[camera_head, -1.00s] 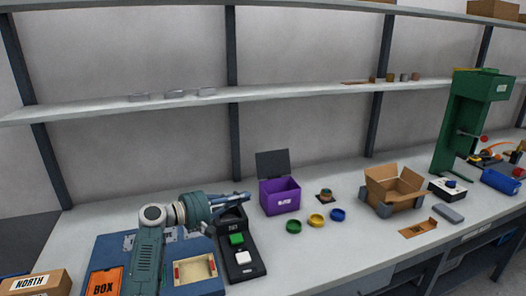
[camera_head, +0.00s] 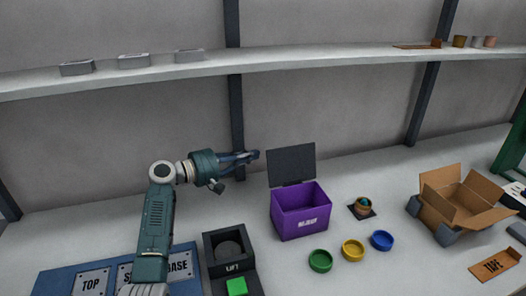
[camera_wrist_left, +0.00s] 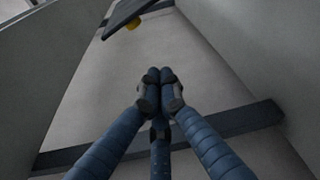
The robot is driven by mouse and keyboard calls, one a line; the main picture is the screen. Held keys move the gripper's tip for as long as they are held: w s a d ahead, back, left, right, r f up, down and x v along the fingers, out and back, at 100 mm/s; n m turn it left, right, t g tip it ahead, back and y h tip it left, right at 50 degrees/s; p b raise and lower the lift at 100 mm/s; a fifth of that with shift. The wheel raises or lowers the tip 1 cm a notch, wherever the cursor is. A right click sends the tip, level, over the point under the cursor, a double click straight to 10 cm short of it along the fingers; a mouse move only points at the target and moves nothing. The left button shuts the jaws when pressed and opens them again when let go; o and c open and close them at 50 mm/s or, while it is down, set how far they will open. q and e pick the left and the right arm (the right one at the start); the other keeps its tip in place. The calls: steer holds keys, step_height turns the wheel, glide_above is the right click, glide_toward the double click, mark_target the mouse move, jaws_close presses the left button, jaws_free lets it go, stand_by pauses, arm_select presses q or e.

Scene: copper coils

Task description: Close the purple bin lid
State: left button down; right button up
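The purple bin (camera_head: 300,213) stands on the workbench, right of centre in the head view. Its dark grey lid (camera_head: 291,166) stands open and upright at the bin's back edge. My left gripper (camera_head: 251,156) is raised just left of the lid, about level with its upper part in the picture, with a small gap between them. In the left wrist view my fingers (camera_wrist_left: 160,75) come together at the tips with nothing between them. A dark panel, seemingly the lid (camera_wrist_left: 132,14), shows at the top of that view. My right gripper is not in view.
Green (camera_head: 320,261), yellow (camera_head: 353,250) and blue (camera_head: 382,240) rings lie in front of the bin. A small coil (camera_head: 363,207) and an open cardboard box (camera_head: 457,208) stand to the right. A dark unit (camera_head: 224,246) is at left. A shelf (camera_head: 300,62) runs above.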

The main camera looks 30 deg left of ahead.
mark_target(279, 152)
arm_select(q)
steer(key=w+d, duration=0.1)
steer(key=d, duration=0.1)
steer(key=w+d, duration=0.2)
steer(key=w+d+r+p, duration=0.1)
steer(key=w+d, duration=0.1)
steer(key=shift+d, duration=0.35)
steer(key=shift+d+f, duration=0.1)
steer(key=shift+d, duration=0.05)
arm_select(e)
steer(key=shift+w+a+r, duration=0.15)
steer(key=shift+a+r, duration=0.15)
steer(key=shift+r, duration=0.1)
arm_select(q)
steer(key=shift+d, duration=0.15)
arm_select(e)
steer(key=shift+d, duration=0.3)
